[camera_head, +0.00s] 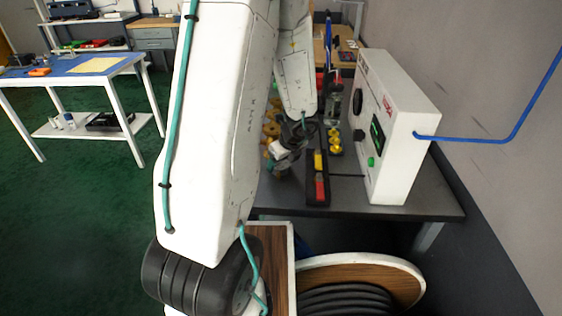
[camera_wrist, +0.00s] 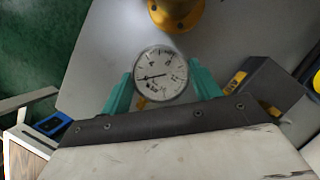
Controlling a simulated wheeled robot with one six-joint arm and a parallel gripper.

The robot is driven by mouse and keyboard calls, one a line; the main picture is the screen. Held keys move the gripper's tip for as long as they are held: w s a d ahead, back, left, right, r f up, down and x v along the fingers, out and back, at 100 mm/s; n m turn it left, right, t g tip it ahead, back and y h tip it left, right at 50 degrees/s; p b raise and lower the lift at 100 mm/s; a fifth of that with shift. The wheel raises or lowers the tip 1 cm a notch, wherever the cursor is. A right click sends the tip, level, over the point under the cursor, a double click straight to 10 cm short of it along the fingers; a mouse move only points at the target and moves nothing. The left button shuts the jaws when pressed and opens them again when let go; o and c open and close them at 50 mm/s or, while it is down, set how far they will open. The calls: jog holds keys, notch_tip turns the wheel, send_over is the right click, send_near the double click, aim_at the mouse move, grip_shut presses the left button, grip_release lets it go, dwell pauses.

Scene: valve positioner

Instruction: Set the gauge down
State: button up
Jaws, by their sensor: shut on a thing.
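The gauge (camera_wrist: 160,74) has a round white dial with dark markings and a metal rim. In the wrist view it sits between the two teal fingers of my gripper (camera_wrist: 163,88), which is shut on it. Its dial faces the wrist camera, and its underside is hidden. A pale grey bench surface shows beneath it; I cannot tell whether the gauge touches it. In the head view my gripper (camera_head: 284,158) is over the left part of the dark grey bench (camera_head: 385,190), and the gauge cannot be made out clearly there.
A yellow round-based part (camera_wrist: 176,12) stands just beyond the gauge. A black tray (camera_head: 317,199) with red and yellow pieces lies right of my gripper. A white box (camera_head: 395,140) with a green display and blue hose (camera_head: 480,139) stands farther right. Several yellow parts (camera_head: 271,130) lie behind.

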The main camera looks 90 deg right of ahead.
jog(key=shift+f, duration=0.15)
jog(key=o, duration=1.1)
